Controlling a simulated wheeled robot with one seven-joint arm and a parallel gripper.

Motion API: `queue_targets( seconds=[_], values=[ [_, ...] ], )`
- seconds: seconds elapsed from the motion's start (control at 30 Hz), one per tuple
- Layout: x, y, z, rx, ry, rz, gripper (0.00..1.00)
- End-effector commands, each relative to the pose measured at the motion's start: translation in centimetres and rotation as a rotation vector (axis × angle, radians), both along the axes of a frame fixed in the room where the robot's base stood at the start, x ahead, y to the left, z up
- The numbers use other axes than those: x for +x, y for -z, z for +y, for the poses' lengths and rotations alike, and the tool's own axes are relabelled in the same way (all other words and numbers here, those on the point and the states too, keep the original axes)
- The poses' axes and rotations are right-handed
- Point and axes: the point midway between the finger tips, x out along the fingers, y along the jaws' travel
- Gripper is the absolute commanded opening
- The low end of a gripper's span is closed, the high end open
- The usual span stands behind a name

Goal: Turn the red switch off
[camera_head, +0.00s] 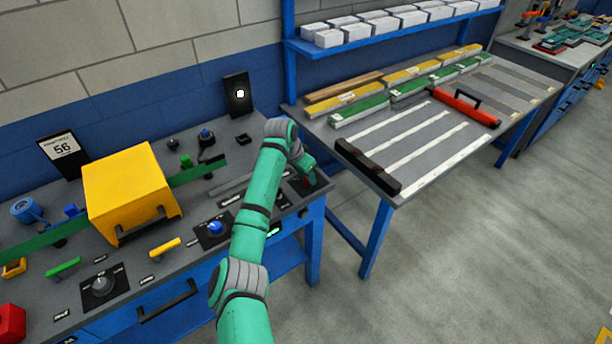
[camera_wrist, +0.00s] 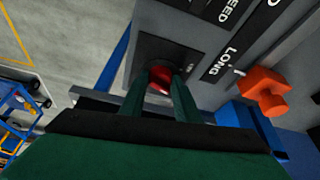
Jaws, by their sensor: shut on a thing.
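The red switch (camera_wrist: 160,79) sits on a dark square plate (camera_wrist: 150,50) near the edge of the grey panel top. In the wrist view my gripper (camera_wrist: 160,88) has its two green fingers on either side of the switch, closed on it. In the head view the red switch (camera_head: 307,181) is a small red spot at the right end of the workbench, and my gripper (camera_head: 308,172) is right over it. The lettering on the plate is too small to read, and the switch's position is hard to tell.
An orange-red block (camera_wrist: 264,92) and labels reading "LONG" and "SPEED" lie beside the plate in the wrist view. A second table (camera_head: 440,150) stands to the right.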

Motion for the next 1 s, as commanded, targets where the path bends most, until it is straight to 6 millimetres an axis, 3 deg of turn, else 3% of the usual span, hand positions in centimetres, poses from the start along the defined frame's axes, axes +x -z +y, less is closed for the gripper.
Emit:
queue_targets(
  seconds=[0.6,1.0],
  values=[
    [0.01,-0.26,-0.57,-0.002,-0.582,-0.009,0.07],
    [0.04,-0.30,-0.67,-0.003,-0.882,-0.009,0.06]
  ],
)
